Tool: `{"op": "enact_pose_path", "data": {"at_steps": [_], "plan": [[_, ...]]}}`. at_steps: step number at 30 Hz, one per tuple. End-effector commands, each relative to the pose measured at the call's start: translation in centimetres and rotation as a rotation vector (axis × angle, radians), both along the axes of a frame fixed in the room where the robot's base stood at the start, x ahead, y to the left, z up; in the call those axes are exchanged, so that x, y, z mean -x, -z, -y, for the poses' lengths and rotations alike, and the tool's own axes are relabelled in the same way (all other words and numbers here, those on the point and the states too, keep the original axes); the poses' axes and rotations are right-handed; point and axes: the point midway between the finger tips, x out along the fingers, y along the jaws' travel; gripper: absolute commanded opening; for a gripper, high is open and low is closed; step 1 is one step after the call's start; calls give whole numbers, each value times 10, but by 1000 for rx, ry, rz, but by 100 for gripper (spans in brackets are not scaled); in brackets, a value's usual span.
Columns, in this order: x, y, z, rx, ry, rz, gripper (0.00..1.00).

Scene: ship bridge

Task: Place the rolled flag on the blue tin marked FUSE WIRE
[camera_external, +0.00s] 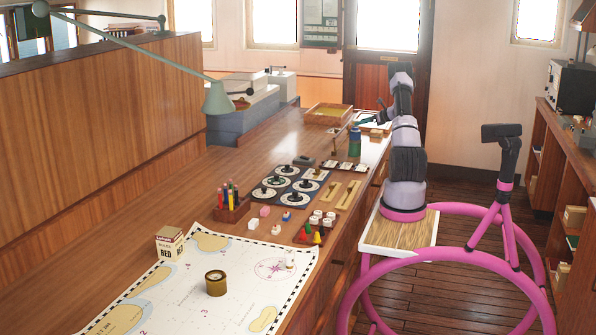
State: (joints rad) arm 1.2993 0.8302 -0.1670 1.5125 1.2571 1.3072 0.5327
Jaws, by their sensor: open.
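A blue-green cylinder (355,143) stands upright near the right edge of the long wooden table, towards its far end. It may be the blue tin, but its marking is too small to read. I cannot make out the rolled flag for certain. My gripper (371,118) is small and partly hidden by my arm at the far end of the table. It is open, above and slightly right of the cylinder in the picture.
A wooden tray (328,113) lies beyond the cylinder. Nearer are dark panels with round dials (287,183), a pen holder (230,206), and a chart (190,295) bearing a brass compass (215,283). A green lamp (217,98) overhangs the left. Bare tabletop lies left of the dials.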

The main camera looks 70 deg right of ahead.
Motion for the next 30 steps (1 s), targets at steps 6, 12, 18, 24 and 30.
{"op": "enact_pose_path", "data": {"at_steps": [6, 12, 18, 24, 30], "plan": [[32, -14, -7, 1, 2, 0, 76], [41, -18, -10, 1, 0, 0, 76], [31, -25, -18, 15, -26, -9, 76], [-53, -81, -110, 152, -272, -98, 76], [-130, -150, -288, 436, -686, -223, 76]]}}
